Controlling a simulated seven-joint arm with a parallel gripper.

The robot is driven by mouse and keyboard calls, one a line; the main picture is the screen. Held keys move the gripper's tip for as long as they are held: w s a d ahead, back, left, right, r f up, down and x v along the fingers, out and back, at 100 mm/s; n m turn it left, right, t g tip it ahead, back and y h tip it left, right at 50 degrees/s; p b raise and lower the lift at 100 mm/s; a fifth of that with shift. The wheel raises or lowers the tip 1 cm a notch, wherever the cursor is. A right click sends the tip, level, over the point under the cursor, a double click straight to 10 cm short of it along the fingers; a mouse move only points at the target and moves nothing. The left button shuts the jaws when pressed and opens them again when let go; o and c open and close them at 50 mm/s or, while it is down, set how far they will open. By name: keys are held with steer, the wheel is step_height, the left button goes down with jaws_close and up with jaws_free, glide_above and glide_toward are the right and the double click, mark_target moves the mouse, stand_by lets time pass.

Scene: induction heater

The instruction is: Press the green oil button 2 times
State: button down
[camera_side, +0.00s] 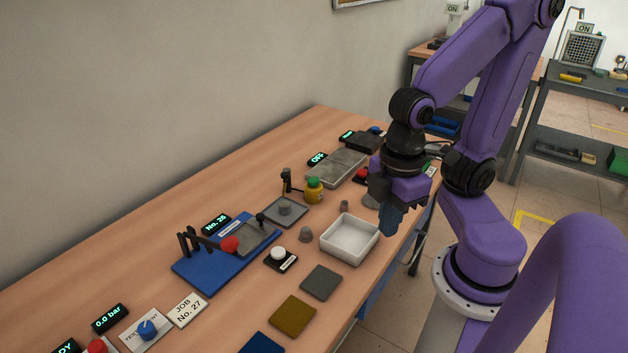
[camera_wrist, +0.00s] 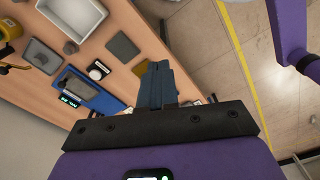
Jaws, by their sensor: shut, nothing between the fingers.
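The green button (camera_side: 313,183) sits on top of a small yellow oil pot in the side view, on the bench beside a black spout post (camera_side: 287,182). In the wrist view a yellow round part that looks like the oil pot (camera_wrist: 9,29) shows at the left edge; its green top is not clear there. My gripper (camera_side: 391,222) is shut and empty, pointing down near the bench's front edge. It is to the right of the button and apart from it, beyond the white tray. Its shut blue fingers also show in the wrist view (camera_wrist: 160,82).
A white tray (camera_side: 349,257) stands between the button and the front edge. A grey plate (camera_side: 272,212), a white button (camera_side: 278,253), a blue fixture with a red knob (camera_side: 229,244) and a grey slab (camera_side: 336,171) are nearby. Coloured pads lie at the front.

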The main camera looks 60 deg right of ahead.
steer(key=w+f+m+t, duration=0.1)
steer(key=w+m+t, duration=0.35)
steer(key=w, duration=0.75)
steer(key=m+t, duration=0.5)
steer(key=m, duration=1.1)
glide_above(317, 181)
step_height(317, 181, down, 6)
steer(key=shift+w+d+r+g+y, duration=0.1)
steer(key=shift+g+y, duration=0.15)
steer(key=shift+y, duration=0.05)
steer(key=shift+f, duration=4.45)
steer(key=shift+f, duration=0.15)
steer(key=shift+f, duration=0.25)
